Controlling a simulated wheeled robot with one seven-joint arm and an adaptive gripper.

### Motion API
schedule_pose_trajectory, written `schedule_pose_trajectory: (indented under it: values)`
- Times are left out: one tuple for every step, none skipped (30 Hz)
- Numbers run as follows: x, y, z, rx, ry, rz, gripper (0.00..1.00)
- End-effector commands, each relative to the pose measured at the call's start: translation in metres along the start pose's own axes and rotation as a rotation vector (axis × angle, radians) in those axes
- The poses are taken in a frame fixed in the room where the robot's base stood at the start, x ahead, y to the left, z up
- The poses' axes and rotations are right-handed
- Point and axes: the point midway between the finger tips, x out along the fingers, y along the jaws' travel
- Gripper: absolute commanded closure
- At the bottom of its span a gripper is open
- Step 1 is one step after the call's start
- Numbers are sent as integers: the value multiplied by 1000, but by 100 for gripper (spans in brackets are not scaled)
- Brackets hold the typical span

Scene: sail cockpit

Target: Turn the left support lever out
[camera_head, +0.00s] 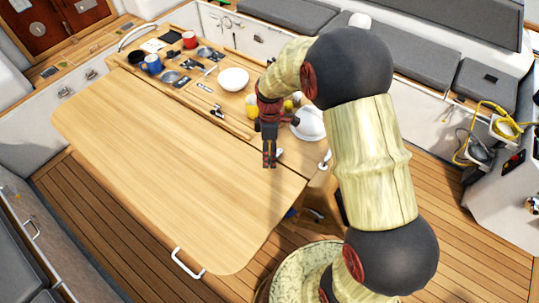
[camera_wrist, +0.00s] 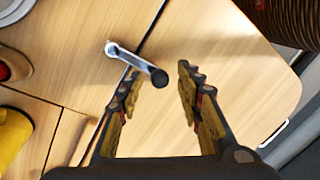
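Another small lever-like fitting (camera_head: 217,110) lies farther left.
The large table leaf (camera_head: 170,170) is clear. The back strip holds a white bowl (camera_head: 233,79), a blue mug (camera_head: 152,64), a red mug (camera_head: 189,40) and dishes. A handle (camera_head: 324,160) is at the right.

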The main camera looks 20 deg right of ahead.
Motion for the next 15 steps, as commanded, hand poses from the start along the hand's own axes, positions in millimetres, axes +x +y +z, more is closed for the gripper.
schedule_pose_trajectory:
  values:
    - [0,0,0,0,0,0,64]
    - [0,0,0,0,0,0,64]
    - [0,0,0,0,0,0,64]
    - [-2,0,0,0,0,0,64]
    - [-3,0,0,0,0,1,64]
    - [-6,0,0,0,1,1,64]
    - [-9,0,0,0,1,1,64]
    - [-13,1,0,0,1,1,64]
    - [-19,1,0,0,1,3,64]
    - [-24,1,0,0,1,4,64]
    - [-30,1,0,0,1,4,64]
    - [-38,1,0,0,2,5,64]
    - [-45,1,0,0,2,4,64]
    - [-52,2,-1,0,2,5,64]
    - [-60,1,0,0,1,4,64]
